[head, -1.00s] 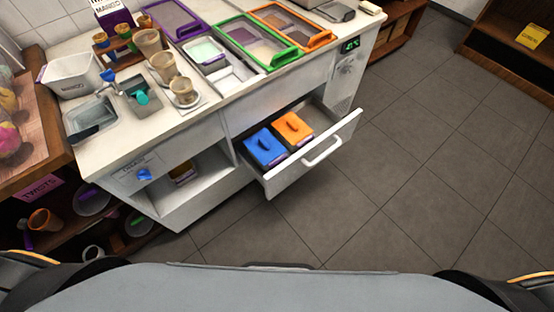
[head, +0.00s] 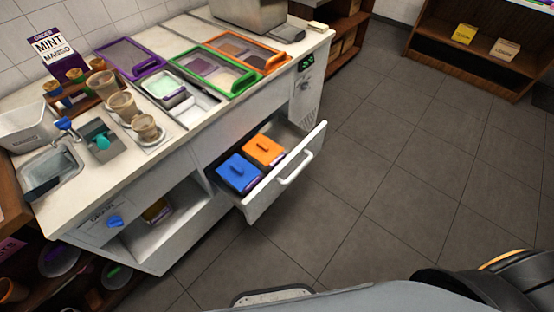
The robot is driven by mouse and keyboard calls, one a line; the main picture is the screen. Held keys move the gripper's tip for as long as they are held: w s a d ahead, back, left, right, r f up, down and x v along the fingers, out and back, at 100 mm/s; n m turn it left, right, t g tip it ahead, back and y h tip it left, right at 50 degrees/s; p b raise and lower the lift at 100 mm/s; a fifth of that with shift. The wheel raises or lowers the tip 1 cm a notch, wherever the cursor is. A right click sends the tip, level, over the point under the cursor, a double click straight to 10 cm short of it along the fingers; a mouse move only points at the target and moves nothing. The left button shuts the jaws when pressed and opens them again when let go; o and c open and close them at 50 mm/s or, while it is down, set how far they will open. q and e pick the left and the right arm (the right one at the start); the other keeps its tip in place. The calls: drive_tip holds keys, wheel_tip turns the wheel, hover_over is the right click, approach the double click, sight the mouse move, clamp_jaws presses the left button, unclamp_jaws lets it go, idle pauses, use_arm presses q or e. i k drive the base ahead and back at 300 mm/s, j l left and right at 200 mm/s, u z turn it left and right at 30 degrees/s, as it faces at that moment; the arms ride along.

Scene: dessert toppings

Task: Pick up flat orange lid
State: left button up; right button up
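A flat orange-framed lid with a clear, see-through middle (head: 279,59) lies over a topping bin at the right part of the counter's back, with grey-brown topping showing through. In the open drawer, an orange lid with a raised handle (head: 263,151) sits on a container beside a blue-lidded container (head: 238,174). Neither of my grippers is in view. Only a dark part of my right arm shows at the bottom right corner.
A green-framed lid (head: 243,92) lies just left of the orange-framed one, and a purple-framed lid (head: 130,58) farther left. The white drawer (head: 290,178) juts out over the floor. Cups (head: 121,106) stand at the counter's left. Open tiled floor lies right.

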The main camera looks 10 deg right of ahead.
sight(264, 150)
drive_tip(key=i+j+u, duration=0.1)
drive_tip(key=i, duration=0.75)
